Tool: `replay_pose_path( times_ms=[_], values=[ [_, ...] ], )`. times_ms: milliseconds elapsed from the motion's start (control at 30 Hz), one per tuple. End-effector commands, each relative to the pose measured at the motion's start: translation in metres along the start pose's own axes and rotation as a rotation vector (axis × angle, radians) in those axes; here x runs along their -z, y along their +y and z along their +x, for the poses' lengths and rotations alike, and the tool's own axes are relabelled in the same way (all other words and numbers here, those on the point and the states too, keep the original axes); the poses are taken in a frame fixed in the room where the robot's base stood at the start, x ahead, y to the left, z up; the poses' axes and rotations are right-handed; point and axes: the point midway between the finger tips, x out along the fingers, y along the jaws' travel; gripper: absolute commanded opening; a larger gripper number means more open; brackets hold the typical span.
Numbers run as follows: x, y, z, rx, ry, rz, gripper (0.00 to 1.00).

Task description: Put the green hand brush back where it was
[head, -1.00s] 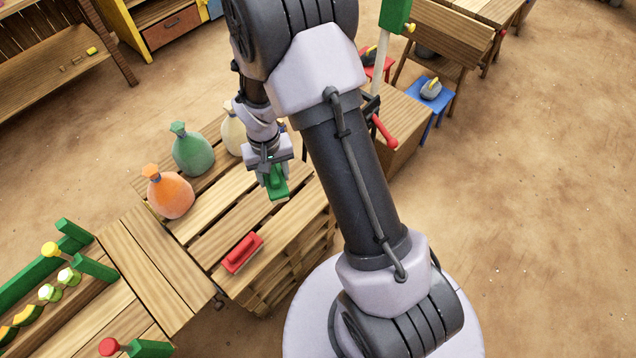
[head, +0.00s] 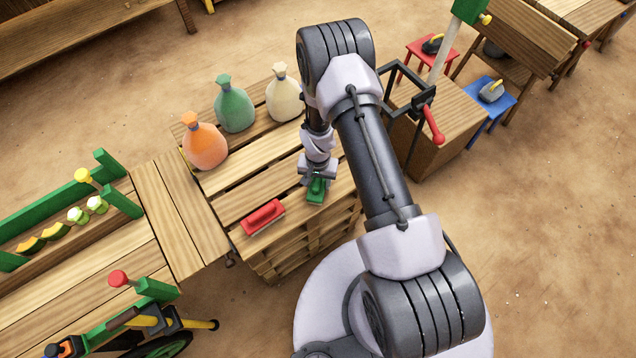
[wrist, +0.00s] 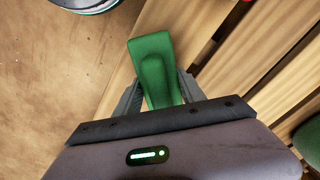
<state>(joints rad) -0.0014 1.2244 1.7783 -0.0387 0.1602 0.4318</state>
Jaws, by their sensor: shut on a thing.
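The green hand brush (head: 316,189) is in my gripper (head: 317,180), low over the front right part of the slatted pallet table (head: 232,182). In the wrist view the green brush (wrist: 154,62) points away between the two fingers of my gripper (wrist: 160,95), which are shut on it. I cannot tell whether the brush touches the boards. A red hand brush (head: 263,216) lies on the pallet to the left of the green one, near the front edge.
An orange sack (head: 203,145), a green sack (head: 235,108) and a cream sack (head: 284,98) stand along the pallet's back. A wooden box with a red-handled black frame (head: 435,130) stands to the right. Bare boards lie between the brushes and sacks.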

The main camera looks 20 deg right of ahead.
Motion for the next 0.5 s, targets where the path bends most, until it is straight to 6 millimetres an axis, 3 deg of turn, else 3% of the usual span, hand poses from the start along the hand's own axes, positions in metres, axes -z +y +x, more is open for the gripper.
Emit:
replay_pose_path(
  times_ms=[233,267,367,500],
  values=[
    [0.0003,-0.0001,0.0028,0.000,0.000,0.000,0.03],
    [0.0002,-0.0001,0.0021,0.000,0.000,0.000,0.51],
    [0.0002,-0.0001,0.0012,0.000,0.000,0.000,0.69],
    [0.0002,-0.0001,0.0011,0.000,0.000,0.000,0.69]
  ],
)
